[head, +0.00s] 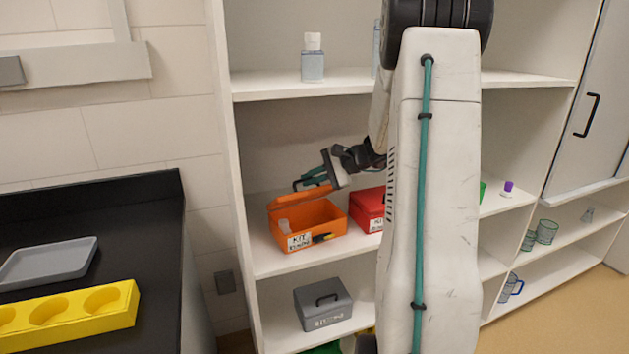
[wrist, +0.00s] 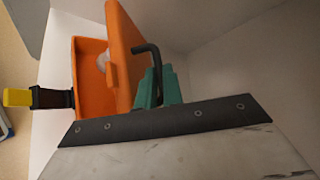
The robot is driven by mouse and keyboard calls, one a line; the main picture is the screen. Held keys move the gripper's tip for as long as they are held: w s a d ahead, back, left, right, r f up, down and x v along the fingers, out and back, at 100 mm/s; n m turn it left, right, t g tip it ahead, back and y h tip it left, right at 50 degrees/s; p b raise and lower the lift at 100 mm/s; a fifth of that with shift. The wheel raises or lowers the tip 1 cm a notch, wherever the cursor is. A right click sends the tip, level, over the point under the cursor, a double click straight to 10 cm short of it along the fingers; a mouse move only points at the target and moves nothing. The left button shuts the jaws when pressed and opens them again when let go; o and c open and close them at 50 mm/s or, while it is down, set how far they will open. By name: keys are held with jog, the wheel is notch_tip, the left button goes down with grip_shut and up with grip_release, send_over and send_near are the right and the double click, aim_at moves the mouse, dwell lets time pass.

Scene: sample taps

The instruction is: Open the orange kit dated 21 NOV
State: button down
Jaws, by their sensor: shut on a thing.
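The orange kit (head: 323,222) stands on the middle shelf in the head view, with a white label on its front reading KIT and a date line too small to read for sure. Its lid (head: 300,202) is raised, and the inside shows. My gripper (head: 311,180) is at the lid from above and is shut on the lid's dark handle. In the wrist view the lid (wrist: 130,60) stands up beside the open orange body (wrist: 88,85), and the dark handle (wrist: 150,50) runs to my teal fingers (wrist: 158,92). A pale round item (wrist: 103,62) shows inside the kit.
A red kit (head: 368,208) stands just right of the orange one, partly behind my arm. A grey kit (head: 323,304) sits on the shelf below. A bottle (head: 313,58) stands on the shelf above. The shelf's left upright (head: 236,200) is close to the orange kit.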

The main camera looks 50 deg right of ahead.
jog(key=c, duration=1.8)
grip_release()
jog(key=v, duration=0.7)
jog(key=shift+s+d+r, duration=0.2)
jog(key=shift+s, duration=0.1)
